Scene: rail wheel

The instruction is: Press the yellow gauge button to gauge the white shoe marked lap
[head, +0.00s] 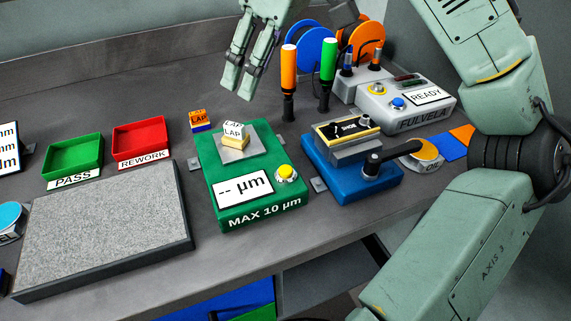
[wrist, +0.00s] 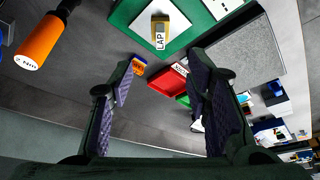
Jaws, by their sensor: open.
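The green gauge (head: 222,212) is marked MAX 10 µm, and its display (head: 243,188) reads "-- µm". The yellow gauge button (head: 286,172) is on its right side, uncovered. The white shoe marked LAP (head: 233,129), with a yellow lower part, rests on the gauge's grey plate (head: 252,147). In the wrist view the shoe (wrist: 159,36) is beyond the fingers, near the top. My gripper (head: 239,91) is open and empty, above and behind the gauge, apart from the button and shoe. Its two fingers (wrist: 163,66) also show in the wrist view.
An orange-and-blue LAP block (head: 200,120) lies behind the gauge. Orange (head: 289,75) and green (head: 328,65) handled tools stand behind. A blue fixture (head: 350,185) with a black lever is to the right. Green (head: 72,157) and red (head: 140,141) trays and a grey slab (head: 105,225) are left.

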